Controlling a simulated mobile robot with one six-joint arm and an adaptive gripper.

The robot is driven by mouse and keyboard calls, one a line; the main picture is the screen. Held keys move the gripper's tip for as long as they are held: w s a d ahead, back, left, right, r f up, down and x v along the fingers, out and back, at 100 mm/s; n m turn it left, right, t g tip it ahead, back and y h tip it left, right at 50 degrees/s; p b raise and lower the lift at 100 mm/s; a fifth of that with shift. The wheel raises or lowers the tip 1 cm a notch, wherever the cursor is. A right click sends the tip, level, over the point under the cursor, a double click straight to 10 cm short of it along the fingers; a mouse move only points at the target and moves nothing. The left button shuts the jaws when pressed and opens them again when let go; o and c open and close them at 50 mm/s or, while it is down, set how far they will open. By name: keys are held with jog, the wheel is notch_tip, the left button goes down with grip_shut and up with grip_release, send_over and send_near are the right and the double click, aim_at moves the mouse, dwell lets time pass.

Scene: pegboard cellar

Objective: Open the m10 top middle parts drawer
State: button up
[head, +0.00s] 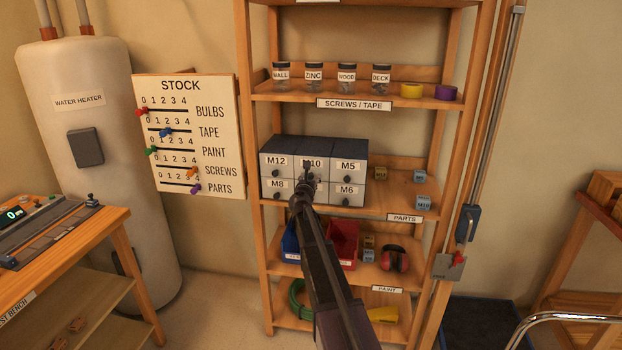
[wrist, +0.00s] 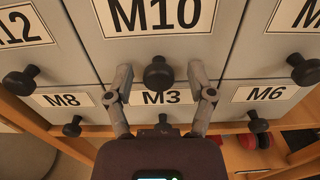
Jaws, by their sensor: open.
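The grey parts drawer cabinet (head: 345,158) stands on the wooden shelf unit, with two rows of labelled drawers. The M10 drawer (wrist: 210,40) is the top middle one and looks shut, flush with its neighbours. Its dark round knob (wrist: 158,73) shows in the wrist view. My gripper (wrist: 159,76) is open, with one finger on each side of the M10 knob and a gap to it on both sides. In the head view my gripper (head: 303,190) and arm hide part of the middle drawers.
The M12 drawer (head: 277,161) and M5 drawer (head: 348,166) flank M10; M8, M3 and M6 lie below, each with a protruding knob. Small labelled blocks (head: 420,177) sit right of the cabinet. Jars (head: 313,77) stand on the shelf above.

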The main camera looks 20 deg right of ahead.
grip_shut()
jog(key=v, duration=1.5)
grip_release()
jog(key=shift+a, duration=0.1)
jog(key=shift+s, duration=0.1)
